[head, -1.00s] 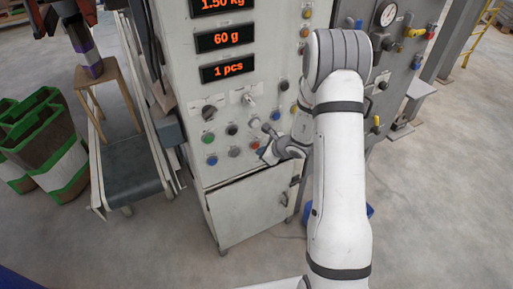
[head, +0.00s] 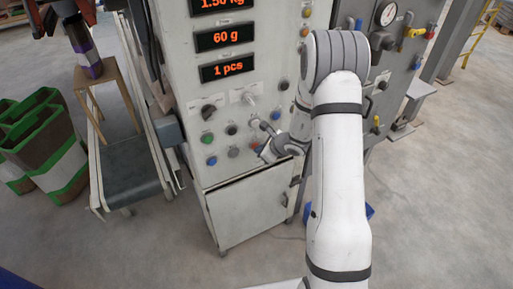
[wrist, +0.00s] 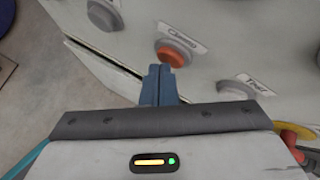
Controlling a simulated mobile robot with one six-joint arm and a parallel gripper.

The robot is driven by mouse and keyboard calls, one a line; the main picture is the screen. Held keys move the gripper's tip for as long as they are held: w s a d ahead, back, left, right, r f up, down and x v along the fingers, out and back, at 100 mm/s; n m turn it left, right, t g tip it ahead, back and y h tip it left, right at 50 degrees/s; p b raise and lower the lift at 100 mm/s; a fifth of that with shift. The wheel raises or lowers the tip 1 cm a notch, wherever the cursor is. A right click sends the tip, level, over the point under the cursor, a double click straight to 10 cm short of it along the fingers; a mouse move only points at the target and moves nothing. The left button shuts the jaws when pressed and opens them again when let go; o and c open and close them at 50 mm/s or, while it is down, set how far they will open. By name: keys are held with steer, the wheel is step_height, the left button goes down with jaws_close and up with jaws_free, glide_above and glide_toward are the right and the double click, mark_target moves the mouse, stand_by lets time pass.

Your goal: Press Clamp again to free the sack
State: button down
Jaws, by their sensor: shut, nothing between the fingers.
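The Clamp button (wrist: 173,52) is orange-red in a grey ring, with its printed label just above it in the wrist view. My gripper (wrist: 160,70) is shut and empty, its blue-grey fingertips at the lower edge of the button. I cannot tell whether they touch it. In the head view my gripper (head: 264,154) is at the lower part of the white control panel (head: 240,185), and partly hidden by my wrist. A brown sack with a purple band (head: 86,52) hangs at the upper left, above a wooden stool.
A grey button (wrist: 240,87) with a label sits to the right of Clamp, and another grey button (wrist: 104,14) to the left. Orange displays (head: 228,70) are higher on the panel.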

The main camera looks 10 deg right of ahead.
steer(key=shift+s+d+b, duration=0.2)
steer(key=shift+s+b, duration=0.45)
steer(key=shift+s, duration=0.05)
steer(key=s+b, duration=0.1)
steer(key=s, duration=0.1)
steer(key=s+d+b, duration=0.1)
steer(key=s+b, duration=0.1)
steer(key=s, duration=0.1)
steer(key=shift+s+d, duration=0.35)
steer(key=shift+d, duration=0.05)
stand_by(0.8)
